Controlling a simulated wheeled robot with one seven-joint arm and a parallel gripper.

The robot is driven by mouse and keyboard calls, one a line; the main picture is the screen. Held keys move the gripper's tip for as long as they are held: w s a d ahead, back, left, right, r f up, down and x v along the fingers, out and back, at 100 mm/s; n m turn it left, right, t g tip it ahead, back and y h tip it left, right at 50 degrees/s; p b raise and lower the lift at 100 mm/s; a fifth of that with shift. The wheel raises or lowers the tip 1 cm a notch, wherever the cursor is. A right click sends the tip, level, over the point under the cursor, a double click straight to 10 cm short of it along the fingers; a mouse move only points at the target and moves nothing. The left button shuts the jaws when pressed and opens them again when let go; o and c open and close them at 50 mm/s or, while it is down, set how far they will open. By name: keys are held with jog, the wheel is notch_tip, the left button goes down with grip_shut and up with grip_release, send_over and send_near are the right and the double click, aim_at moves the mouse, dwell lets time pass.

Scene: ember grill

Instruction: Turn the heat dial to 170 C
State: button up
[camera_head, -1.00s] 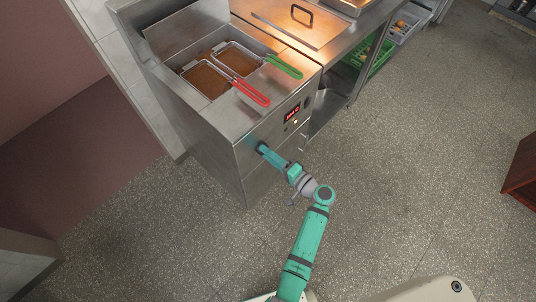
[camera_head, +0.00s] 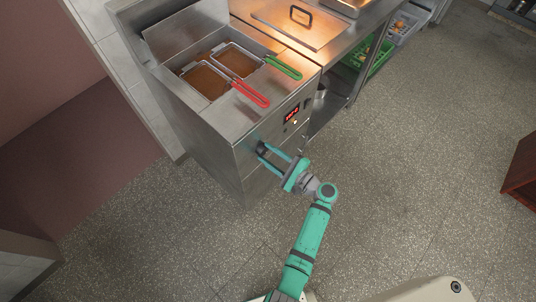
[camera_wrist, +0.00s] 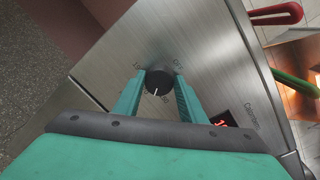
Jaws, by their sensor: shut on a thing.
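The heat dial (camera_wrist: 159,79) is a round black knob with a white pointer line on the fryer's steel front panel. Printed numbers ring it, too small to read surely. My gripper (camera_wrist: 158,92) is shut on the dial, with one teal finger on each side of it in the wrist view. In the head view my gripper (camera_head: 268,150) reaches the left part of the fryer front (camera_head: 225,150), and the dial is mostly hidden there. A red-lit display (camera_head: 291,115) sits right of the dial; its digits are not legible. It is partly cut by my gripper in the wrist view (camera_wrist: 223,119).
A steel counter (camera_head: 325,45) adjoins at right. The floor (camera_head: 400,170) in front is clear.

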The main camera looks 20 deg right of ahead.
jog(key=m, duration=0.6)
jog(key=shift+d+f, duration=0.1)
jog(key=shift+d, duration=0.05)
dwell(0.4)
jog(key=o, duration=1.1)
jog(key=shift+c, duration=0.2)
jog(key=v, duration=1)
jog(key=shift+s+d, duration=0.25)
jog(key=shift+d, duration=0.05)
jog(key=shift+f, duration=0.1)
